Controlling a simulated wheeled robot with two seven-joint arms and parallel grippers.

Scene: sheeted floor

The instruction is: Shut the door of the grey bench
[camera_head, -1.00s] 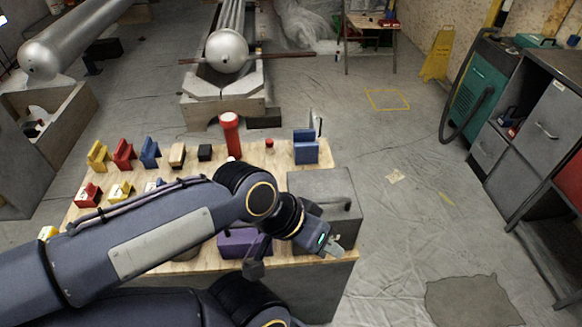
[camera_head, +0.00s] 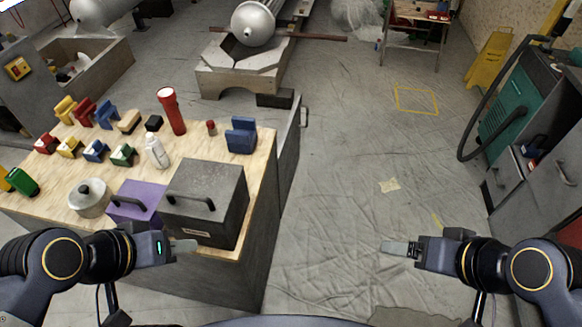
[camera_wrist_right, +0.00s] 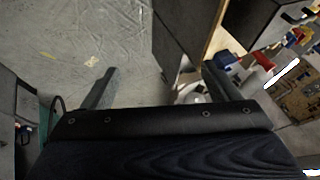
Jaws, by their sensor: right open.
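The grey bench (camera_head: 262,170) has a light wooden top and stands left of centre in the head view. In the wrist view the right gripper (camera_wrist_right: 160,72) is open and empty.
On the bench top are a grey box (camera_head: 208,185), a purple box (camera_head: 135,203), a pot (camera_head: 88,197), a red torch (camera_head: 171,110) and several coloured blocks. A green machine (camera_head: 510,95) and grey cabinets stand at right.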

